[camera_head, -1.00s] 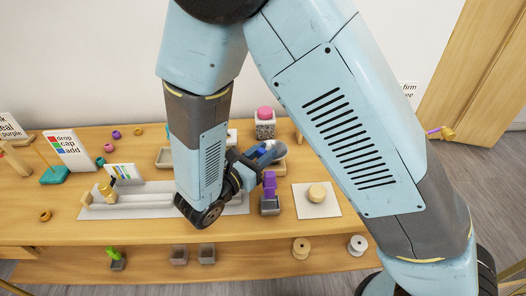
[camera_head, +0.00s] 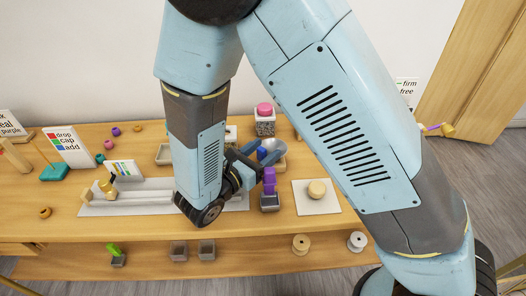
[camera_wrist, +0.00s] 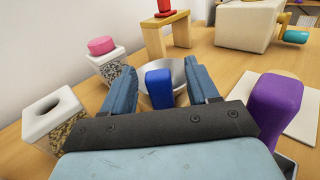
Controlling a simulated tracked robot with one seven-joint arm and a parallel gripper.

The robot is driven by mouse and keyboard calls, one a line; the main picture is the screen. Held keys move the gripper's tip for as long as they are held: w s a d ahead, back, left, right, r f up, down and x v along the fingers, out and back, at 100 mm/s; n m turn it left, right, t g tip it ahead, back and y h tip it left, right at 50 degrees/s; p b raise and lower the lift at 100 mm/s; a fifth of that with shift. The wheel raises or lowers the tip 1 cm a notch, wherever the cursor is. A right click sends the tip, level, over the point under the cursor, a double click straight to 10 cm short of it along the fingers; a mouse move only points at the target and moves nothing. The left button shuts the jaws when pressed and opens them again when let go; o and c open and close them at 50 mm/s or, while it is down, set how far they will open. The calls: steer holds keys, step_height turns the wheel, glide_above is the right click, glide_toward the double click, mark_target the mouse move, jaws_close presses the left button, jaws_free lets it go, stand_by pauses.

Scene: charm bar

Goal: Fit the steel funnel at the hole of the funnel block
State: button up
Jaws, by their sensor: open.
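The steel funnel (camera_wrist: 178,68) shows as a silver bowl in the wrist view, just beyond my fingers. A blue upright grip (camera_wrist: 159,88) stands at its near side, between my fingers; whether the two are joined is unclear. My gripper (camera_wrist: 163,88) is open, with one finger on each side of the blue grip and a visible gap to each. In the head view my gripper (camera_head: 258,158) is at the blue grip (camera_head: 262,153), beside my forearm. A white-topped block with a round hole (camera_wrist: 52,106), clear-sided with speckled filling, stands left of my gripper and looks like the funnel block.
A similar jar with a pink cap (camera_wrist: 102,46) stands behind the holed block. A purple block (camera_wrist: 274,106) rises close at the right, in a grey holder (camera_head: 269,202). A wooden arch (camera_wrist: 166,32) stands farther back. A white mat with a round wooden piece (camera_head: 317,189) lies right.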

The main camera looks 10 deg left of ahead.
steer(key=v, duration=1.3)
steer(key=shift+s+a+f, duration=0.1)
steer(key=shift+s+a, duration=0.1)
steer(key=shift+a, duration=0.05)
steer(key=shift+s, duration=0.1)
